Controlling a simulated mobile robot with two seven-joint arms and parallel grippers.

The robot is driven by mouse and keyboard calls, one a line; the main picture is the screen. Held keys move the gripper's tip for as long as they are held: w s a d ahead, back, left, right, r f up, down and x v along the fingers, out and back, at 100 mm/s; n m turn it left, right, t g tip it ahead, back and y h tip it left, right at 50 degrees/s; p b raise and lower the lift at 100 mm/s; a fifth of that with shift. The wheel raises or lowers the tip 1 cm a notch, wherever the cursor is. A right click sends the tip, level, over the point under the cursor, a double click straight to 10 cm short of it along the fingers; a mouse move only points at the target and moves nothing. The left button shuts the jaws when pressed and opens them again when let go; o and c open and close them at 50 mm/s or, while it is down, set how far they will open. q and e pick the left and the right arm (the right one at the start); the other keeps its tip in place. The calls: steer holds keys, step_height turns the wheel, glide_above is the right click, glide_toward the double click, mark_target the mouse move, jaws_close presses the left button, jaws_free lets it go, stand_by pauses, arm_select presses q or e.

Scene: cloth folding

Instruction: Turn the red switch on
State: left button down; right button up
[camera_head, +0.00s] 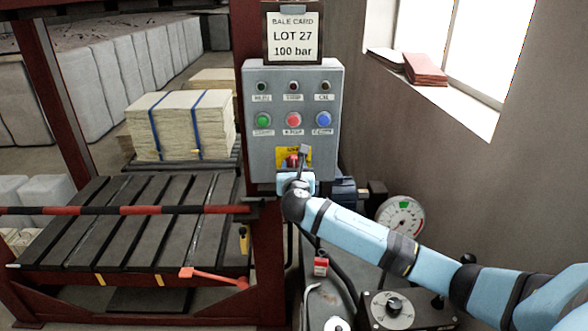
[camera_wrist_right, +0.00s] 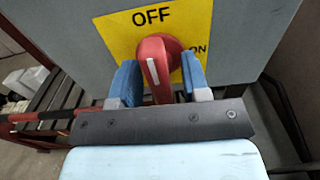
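The red switch (camera_wrist_right: 156,62) is a rotary handle on a yellow plate (camera_wrist_right: 117,34) marked OFF at the top and ON at the right. Its white line is near upright, toward OFF. In the head view the red switch (camera_head: 292,161) is low on the grey control box (camera_head: 333,100), partly hidden by my right gripper (camera_head: 297,165). In the wrist view my right gripper (camera_wrist_right: 160,84) has its blue fingertips on either side of the handle, with a gap at least on the right; I cannot tell if the left pad touches. My left gripper is not in view.
Green (camera_head: 263,121), red (camera_head: 293,119) and blue (camera_head: 323,119) buttons sit above the switch. A bale card (camera_head: 293,35) is above the box. A press frame and slatted platform (camera_head: 120,225) stand at the left, a dial gauge (camera_head: 400,217) at the right.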

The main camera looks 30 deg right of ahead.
jaws_close()
steer(key=shift+m, duration=0.4)
steer(key=m, duration=0.4)
steer(key=shift+f+m, duration=0.1)
steer(key=shift+m, duration=0.2)
steer(key=m+b, duration=0.1)
steer(key=m, duration=0.5)
steer(key=shift+f+b, duration=0.1)
steer(key=shift+b, duration=0.2)
steer(key=m+b, duration=0.1)
steer(key=m, duration=0.2)
steer(key=shift+m, duration=0.4)
steer(key=shift+m+b, duration=0.3)
steer(key=shift+m, duration=1.1)
